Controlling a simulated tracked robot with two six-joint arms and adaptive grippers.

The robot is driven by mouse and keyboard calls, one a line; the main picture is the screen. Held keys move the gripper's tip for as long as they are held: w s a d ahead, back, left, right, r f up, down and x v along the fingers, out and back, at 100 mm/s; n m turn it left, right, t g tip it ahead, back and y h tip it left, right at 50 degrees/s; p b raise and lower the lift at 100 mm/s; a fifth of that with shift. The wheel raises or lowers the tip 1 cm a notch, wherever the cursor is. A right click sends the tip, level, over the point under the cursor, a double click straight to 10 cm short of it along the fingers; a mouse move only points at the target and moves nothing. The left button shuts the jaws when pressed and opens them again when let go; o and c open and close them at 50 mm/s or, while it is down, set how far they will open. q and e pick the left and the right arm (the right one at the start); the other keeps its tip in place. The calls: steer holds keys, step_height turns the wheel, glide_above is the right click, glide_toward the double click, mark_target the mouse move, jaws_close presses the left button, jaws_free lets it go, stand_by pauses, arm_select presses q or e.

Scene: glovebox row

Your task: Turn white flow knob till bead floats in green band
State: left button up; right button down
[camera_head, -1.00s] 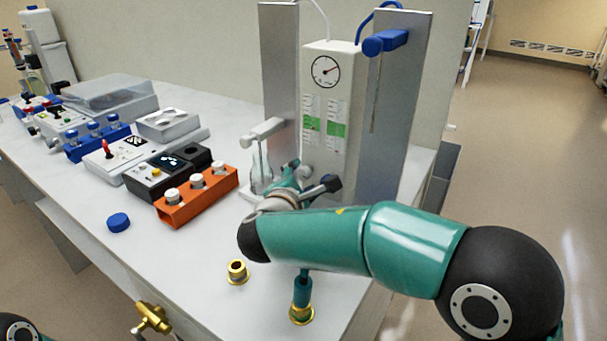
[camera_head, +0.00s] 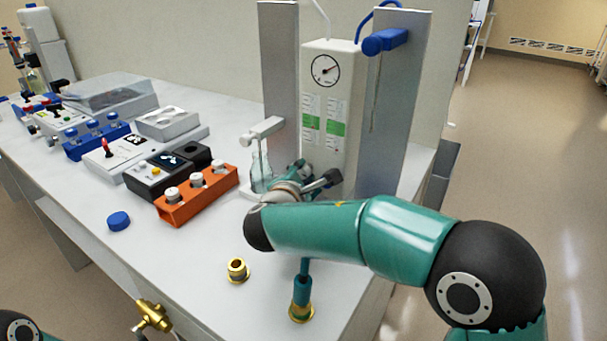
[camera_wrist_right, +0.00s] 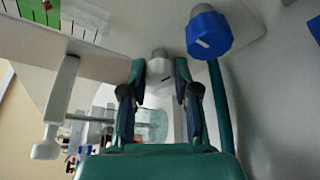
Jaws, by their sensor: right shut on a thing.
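The white flow box (camera_head: 347,65) stands upright at the bench's right end, with a round gauge and two scales. Each scale has a green band, one on the left (camera_head: 310,122) and one on the right (camera_head: 336,127). The beads are too small to make out. The white flow knob (camera_wrist_right: 158,68) sits between the fingers of my right gripper (camera_wrist_right: 159,78), which is shut on it. In the head view, my right gripper (camera_head: 307,176) is at the box's lower front, partly hidden by my wrist. A blue knob (camera_wrist_right: 208,33) is beside it in the wrist view. My left gripper is out of view.
Metal panels flank the box, and a glass flask (camera_head: 261,165) stands to its left. An orange rack (camera_head: 197,203) with white-capped vials lies further left. A brass fitting (camera_head: 237,270) and a blue cap (camera_head: 118,221) are on the bench's front part.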

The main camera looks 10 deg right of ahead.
steer(key=shift+r+n+g+p, duration=0.15)
steer(key=shift+n+g+p, duration=0.2)
steer(key=shift+p, duration=0.2)
steer(key=shift+n, duration=0.35)
steer(key=shift+f, duration=0.2)
steer(key=c, duration=0.9)
jaws_free()
steer(key=shift+o, duration=0.2)
steer(key=shift+s+a+r, duration=0.25)
steer(key=shift+s+a, duration=0.05)
steer(key=shift+s, duration=0.1)
steer(key=v, duration=1.1)
steer(key=shift+f, duration=0.2)
